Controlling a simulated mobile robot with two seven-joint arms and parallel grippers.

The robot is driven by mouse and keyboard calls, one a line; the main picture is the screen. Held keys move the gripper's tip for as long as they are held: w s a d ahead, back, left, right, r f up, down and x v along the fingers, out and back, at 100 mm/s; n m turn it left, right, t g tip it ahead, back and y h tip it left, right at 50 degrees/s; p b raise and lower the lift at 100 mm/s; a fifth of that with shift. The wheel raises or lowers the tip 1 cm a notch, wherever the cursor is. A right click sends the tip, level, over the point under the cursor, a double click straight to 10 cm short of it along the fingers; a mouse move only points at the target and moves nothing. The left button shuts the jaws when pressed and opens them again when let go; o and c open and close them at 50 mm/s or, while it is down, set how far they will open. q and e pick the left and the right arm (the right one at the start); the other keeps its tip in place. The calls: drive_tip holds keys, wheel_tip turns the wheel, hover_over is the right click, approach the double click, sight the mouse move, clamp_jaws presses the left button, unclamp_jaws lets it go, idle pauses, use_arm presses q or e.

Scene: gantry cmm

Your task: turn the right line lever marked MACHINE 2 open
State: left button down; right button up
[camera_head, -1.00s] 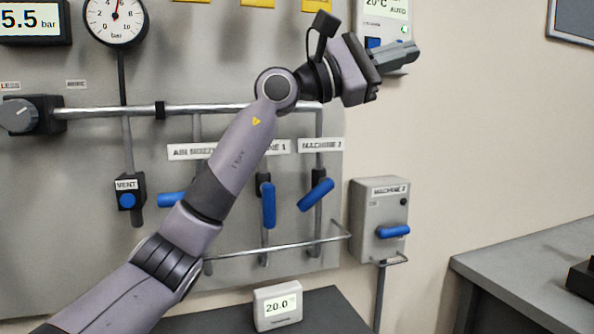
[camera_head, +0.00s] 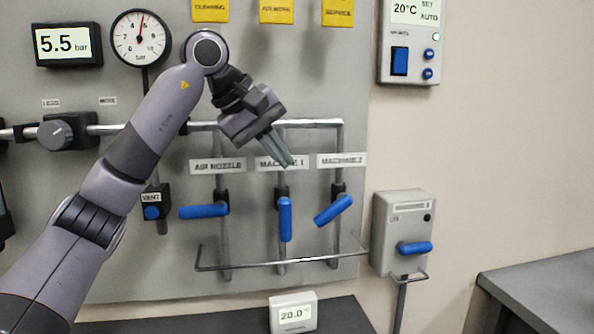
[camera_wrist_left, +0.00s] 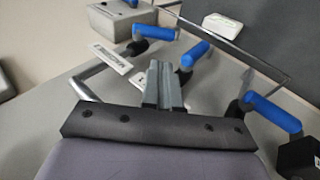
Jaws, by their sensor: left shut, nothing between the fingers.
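The MACHINE 2 line lever (camera_head: 333,209) is a blue handle on the rightmost vertical pipe, under the MACHINE 2 label (camera_head: 341,160). It slants, its free end down to the left. It also shows as a blue handle (camera_wrist_left: 153,32) in the left wrist view, near its label (camera_wrist_left: 112,57). My left gripper (camera_head: 287,161) is shut and empty. It points down to the right in front of the MACHINE 1 label, up and left of the lever and apart from it. Its closed fingers (camera_wrist_left: 162,86) show in the wrist view. My right gripper is not in view.
The MACHINE 1 lever (camera_head: 285,219) hangs vertical close by on the left; the AIR NOZZLE lever (camera_head: 204,211) is horizontal. A thin rail (camera_head: 285,262) runs below the levers. A grey box (camera_head: 398,215) with a blue handle (camera_head: 415,248) is at right.

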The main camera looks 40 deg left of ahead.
sight(323, 215)
use_arm(q)
drive_tip(key=x, duration=1.2)
drive_tip(key=shift+w+d+f, duration=0.15)
drive_tip(key=shift+w+f, duration=0.1)
drive_tip(key=shift+f, duration=0.05)
drive_tip(key=shift+f+p, duration=0.35)
drive_tip(key=shift+f, duration=0.5)
drive_tip(key=shift+r, duration=0.1)
